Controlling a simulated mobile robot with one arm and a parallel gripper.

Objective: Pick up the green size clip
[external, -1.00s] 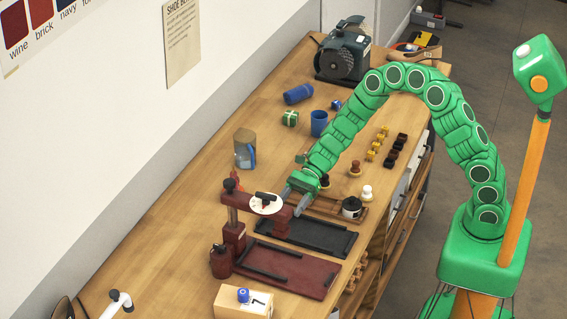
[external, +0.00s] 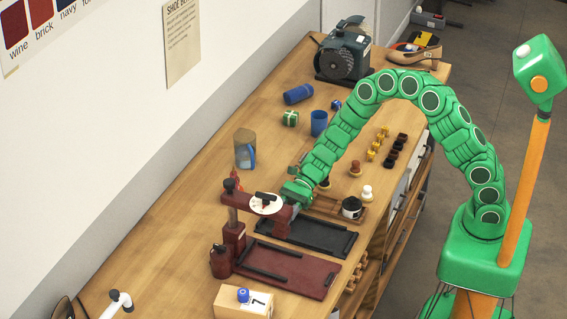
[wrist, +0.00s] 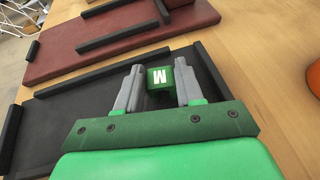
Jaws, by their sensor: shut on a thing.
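The green size clip (wrist: 161,78), a small green block with a white M, sits between the two grey fingers of my gripper (wrist: 159,88) in the wrist view. My gripper is shut on it, with a finger on either side. The clip is over the black tray (wrist: 85,120); I cannot tell whether it touches the tray. In the external view my gripper (external: 291,208) is low beside the maroon press (external: 233,238), above the back edge of the black tray (external: 308,238). The clip is hidden there.
The maroon press arm with a white disc (external: 266,204) stands close to the left of my gripper. A maroon tray (external: 290,270) lies in front of the black one. A black-and-white pot (external: 352,208) and stampers stand to the right. The table's left side is mostly clear.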

